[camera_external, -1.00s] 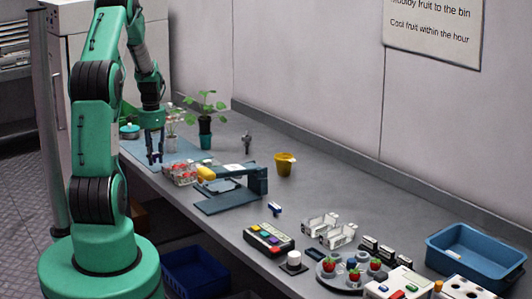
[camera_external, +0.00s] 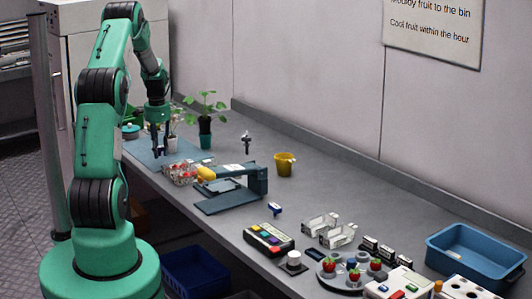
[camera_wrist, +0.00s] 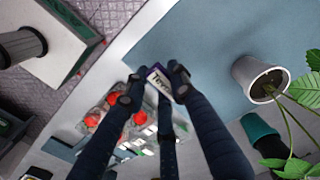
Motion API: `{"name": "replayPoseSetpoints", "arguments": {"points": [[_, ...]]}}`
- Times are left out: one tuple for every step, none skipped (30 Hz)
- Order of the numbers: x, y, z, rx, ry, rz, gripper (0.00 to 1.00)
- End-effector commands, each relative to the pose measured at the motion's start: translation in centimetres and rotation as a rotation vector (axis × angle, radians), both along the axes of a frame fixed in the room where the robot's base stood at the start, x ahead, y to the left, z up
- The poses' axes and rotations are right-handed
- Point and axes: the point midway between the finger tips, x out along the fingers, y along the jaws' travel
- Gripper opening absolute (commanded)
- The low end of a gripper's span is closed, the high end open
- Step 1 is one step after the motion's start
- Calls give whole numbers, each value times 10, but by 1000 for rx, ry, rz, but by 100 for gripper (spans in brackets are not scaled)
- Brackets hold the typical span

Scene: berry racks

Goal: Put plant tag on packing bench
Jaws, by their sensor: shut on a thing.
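My gripper (camera_wrist: 157,82) is shut on the plant tag (camera_wrist: 158,80), a small white label with dark print and a purple edge. The tag sits between the fingertips in the wrist view. In the external view my gripper (camera_external: 161,151) is low over the blue mat at the far left end of the grey packing bench (camera_external: 345,195); the tag is too small to make out there. I cannot tell whether the tag touches the mat.
Potted plants (camera_external: 205,115) stand just right of my gripper. A yellow cup (camera_external: 285,163) stands behind. The bench between the cup and blue tub (camera_external: 478,255) has clear room.

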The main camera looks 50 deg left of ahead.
Motion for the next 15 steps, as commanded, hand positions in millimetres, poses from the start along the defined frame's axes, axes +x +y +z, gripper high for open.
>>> {"name": "replayPoseSetpoints", "arguments": {"points": [[0, 0, -1, 0, 0, 0, 14], [0, 0, -2, 0, 0, 0, 14], [0, 0, -4, -1, 1, 0, 14], [0, 0, -7, -1, 1, 0, 14], [0, 0, -10, -1, 1, 0, 14], [0, 0, -14, -1, 1, 0, 14], [0, 0, -17, -1, 0, 0, 14], [0, 0, -21, -1, 0, 0, 14], [0, 0, -26, -1, 1, 0, 14], [0, 0, -29, -1, 1, 0, 14], [0, 0, -31, -1, 1, 0, 14], [0, 0, -34, -1, 1, 0, 14], [0, 0, -35, -1, 1, 0, 14], [0, 0, -36, -1, 1, 0, 14], [0, 0, -36, 0, 0, 0, 14]]}}
